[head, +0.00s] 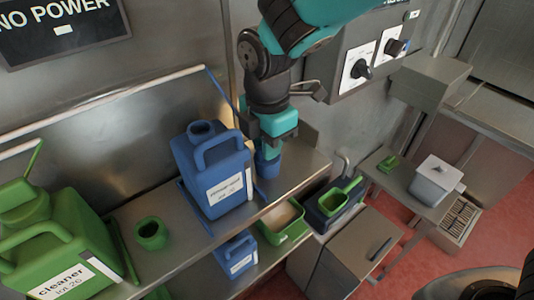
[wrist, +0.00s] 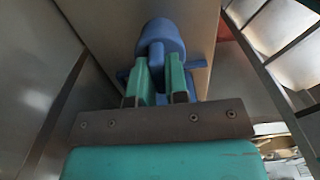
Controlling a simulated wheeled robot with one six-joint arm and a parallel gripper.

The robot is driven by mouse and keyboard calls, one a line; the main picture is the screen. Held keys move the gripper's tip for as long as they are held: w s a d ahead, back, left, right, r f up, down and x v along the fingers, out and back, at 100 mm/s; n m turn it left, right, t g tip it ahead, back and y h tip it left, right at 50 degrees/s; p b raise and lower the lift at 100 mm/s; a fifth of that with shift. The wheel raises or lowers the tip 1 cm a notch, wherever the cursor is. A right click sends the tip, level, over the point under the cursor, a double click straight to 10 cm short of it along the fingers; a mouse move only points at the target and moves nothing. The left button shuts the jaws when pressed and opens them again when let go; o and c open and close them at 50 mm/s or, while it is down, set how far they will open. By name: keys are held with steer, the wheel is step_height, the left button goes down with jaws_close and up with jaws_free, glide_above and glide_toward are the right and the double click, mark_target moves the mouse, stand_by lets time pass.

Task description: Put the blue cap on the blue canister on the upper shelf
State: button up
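The blue canister (head: 213,172) stands upright on the upper shelf, with a handle, a white label and an uncovered round neck (head: 202,131) on top. My gripper (head: 268,146) points down to the right of the canister, close to the shelf's right part. The blue cap (head: 268,165) is right below it. In the wrist view the blue cap (wrist: 163,38) is at the fingertips, and its narrow blue grip fills the gap between the teal fingers (wrist: 160,78). The fingers look shut on it. I cannot tell whether the cap touches the shelf.
A green canister (head: 55,245) and a green cap (head: 151,233) are on the left of the upper shelf (head: 290,180). A control box with knobs (head: 375,58) hangs on the wall at right.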

steer(key=shift+r+p, duration=0.3)
steer(key=shift+p, duration=0.05)
jaws_close()
steer(key=shift+r+p, duration=1.55)
steer(key=shift+r, duration=0.3)
